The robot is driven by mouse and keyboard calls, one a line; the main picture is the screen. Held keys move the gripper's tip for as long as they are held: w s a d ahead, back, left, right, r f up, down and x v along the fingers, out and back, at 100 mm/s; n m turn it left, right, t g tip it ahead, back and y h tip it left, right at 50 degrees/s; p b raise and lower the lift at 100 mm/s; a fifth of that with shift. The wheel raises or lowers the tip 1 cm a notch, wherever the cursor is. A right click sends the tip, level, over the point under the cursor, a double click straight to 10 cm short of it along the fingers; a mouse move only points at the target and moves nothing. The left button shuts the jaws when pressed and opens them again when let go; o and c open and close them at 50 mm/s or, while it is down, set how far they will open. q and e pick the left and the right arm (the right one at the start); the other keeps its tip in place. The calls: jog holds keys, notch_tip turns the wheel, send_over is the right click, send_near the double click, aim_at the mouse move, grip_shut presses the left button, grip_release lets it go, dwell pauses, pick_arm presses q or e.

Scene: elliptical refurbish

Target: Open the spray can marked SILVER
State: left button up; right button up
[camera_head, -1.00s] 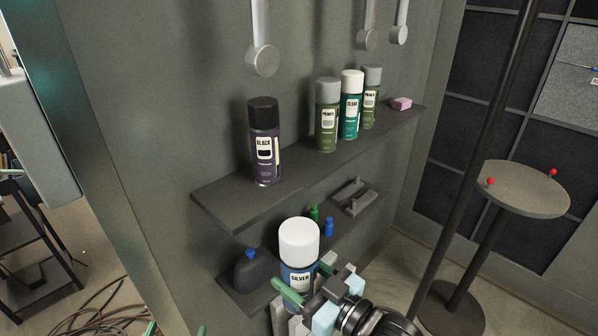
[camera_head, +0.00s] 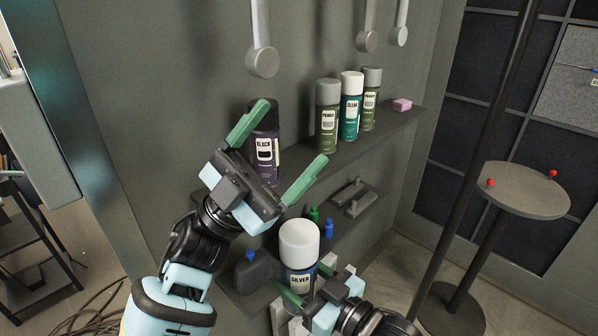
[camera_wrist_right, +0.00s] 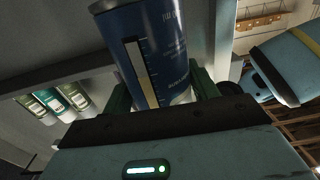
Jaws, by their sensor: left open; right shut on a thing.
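The SILVER spray can (camera_head: 297,283) has a blue body and a white cap (camera_head: 299,240). It stands upright in the lower middle of the head view, in front of the shelves, with the cap on. My right gripper (camera_head: 308,284) is shut around its body below the cap. The right wrist view shows the blue body (camera_wrist_right: 155,50) between the green fingers (camera_wrist_right: 162,94); the cap is out of that view. My left gripper (camera_head: 296,131) is open and empty, above the white cap and in front of the upper shelf, its fingers pointing up and right.
The upper shelf (camera_head: 340,155) carries a BLACK can (camera_head: 266,158), several other cans including CLEAR (camera_head: 350,108), and a pink block (camera_head: 402,105). A dark bottle (camera_head: 252,272) and small green and blue bottles (camera_head: 329,228) are lower. A black pole (camera_head: 485,140) and round table (camera_head: 525,190) stand right.

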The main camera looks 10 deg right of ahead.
pick_arm(q)
jog(key=s+d+r+m+g+y, duration=0.2)
jog(key=s+d+m+g+y, duration=0.6)
jog(key=s+d+m+g, duration=0.5)
jog(key=n+t+y, duration=0.9)
jog(key=n+y, duration=0.1)
jog(key=y, duration=1)
send_near(299, 231)
jog(key=f, duration=1.1)
jog(key=shift+s+a+f, duration=0.1)
jog(key=shift+a+f, duration=0.1)
